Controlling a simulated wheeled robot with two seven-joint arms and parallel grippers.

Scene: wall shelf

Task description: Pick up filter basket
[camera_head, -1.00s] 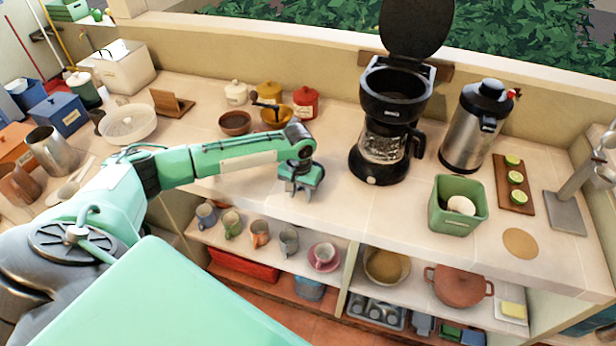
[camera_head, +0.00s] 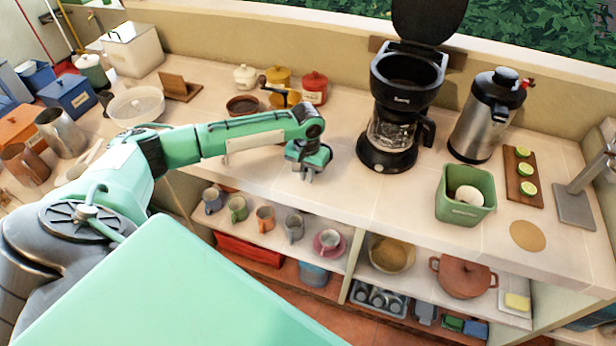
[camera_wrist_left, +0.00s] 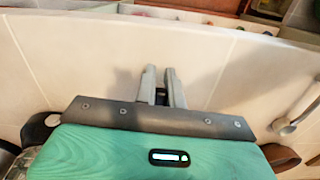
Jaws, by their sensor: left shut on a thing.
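My left gripper (camera_head: 309,172) is low over the counter, left of the coffee maker (camera_head: 405,95), with its fingers pointing down. In the left wrist view its two grey fingers (camera_wrist_left: 162,82) are close together, with a small dark thing (camera_wrist_left: 160,97) between them. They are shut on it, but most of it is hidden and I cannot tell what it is. The coffee maker is black, with its lid raised and a glass carafe inside. I cannot make out a filter basket for sure. An ochre bowl with a dark handle (camera_head: 285,99) stands at the back. My right gripper is not in view.
A dark red bowl (camera_head: 243,106) and lidded pots (camera_head: 314,87) stand behind my left arm. A steel flask (camera_head: 488,115) and green bin (camera_head: 452,205) are right of the coffee maker. Mugs (camera_head: 293,228) fill the shelf below. Counter before the coffee maker is clear.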

